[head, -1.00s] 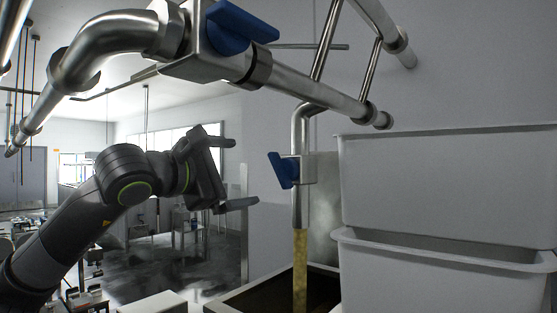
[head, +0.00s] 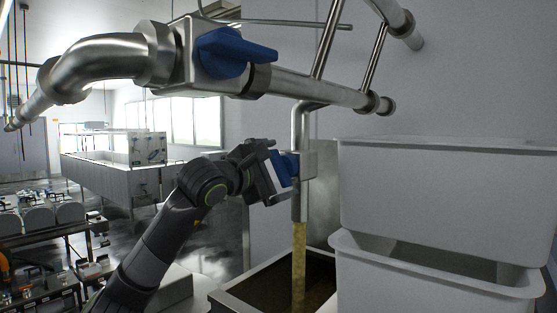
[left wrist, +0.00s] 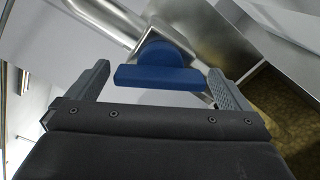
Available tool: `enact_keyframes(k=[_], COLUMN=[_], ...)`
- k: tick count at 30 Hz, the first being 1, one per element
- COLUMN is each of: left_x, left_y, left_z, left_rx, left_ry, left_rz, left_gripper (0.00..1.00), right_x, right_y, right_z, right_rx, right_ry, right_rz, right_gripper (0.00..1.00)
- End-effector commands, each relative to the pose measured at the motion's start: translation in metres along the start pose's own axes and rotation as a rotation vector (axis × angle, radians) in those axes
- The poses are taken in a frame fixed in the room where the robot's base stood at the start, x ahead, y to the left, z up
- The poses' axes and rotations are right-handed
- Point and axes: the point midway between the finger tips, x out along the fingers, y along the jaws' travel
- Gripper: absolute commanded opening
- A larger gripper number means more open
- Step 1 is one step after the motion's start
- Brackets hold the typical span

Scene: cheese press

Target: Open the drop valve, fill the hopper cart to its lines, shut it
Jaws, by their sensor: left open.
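The drop valve sits on the vertical steel pipe (head: 300,125), and its blue handle (head: 291,165) is partly hidden by my left gripper (head: 279,172). In the left wrist view the blue handle (left wrist: 160,77) lies between the two fingers of that gripper, which are open with gaps on both sides. A yellowish stream (head: 299,255) runs from the pipe's end down into the steel hopper cart (head: 232,301). Yellowish material (left wrist: 285,110) in the cart shows in the left wrist view. The cart's lines cannot be made out. My right gripper is not in view.
A larger blue-handled valve (head: 232,52) on a thick horizontal pipe hangs above my left arm. Stacked white tubs (head: 440,190) stand close on the right. Open floor and equipment (head: 115,165) lie behind at the left.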

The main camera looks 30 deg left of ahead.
Motion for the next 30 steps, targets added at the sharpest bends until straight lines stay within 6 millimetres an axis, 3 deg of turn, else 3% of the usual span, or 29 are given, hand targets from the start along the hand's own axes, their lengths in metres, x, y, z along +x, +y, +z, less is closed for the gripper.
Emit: enact_keyframes(k=[13,22,30], left_x=[0.0072,0.007,0.0069], left_y=[-0.0006,-0.0006,-0.0019], left_z=[-0.0002,-0.0001,-0.0006], left_rx=[0.0,0.0,-0.026], left_ry=[0.0,0.0,0.0], left_rz=[0.0,0.0,0.0], left_gripper=[0.99,0.59,0.59], right_x=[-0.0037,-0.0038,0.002], right_y=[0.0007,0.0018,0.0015], right_z=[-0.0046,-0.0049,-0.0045], right_rx=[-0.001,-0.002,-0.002], right_ry=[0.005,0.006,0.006], right_rz=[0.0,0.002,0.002], right_gripper=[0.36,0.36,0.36])
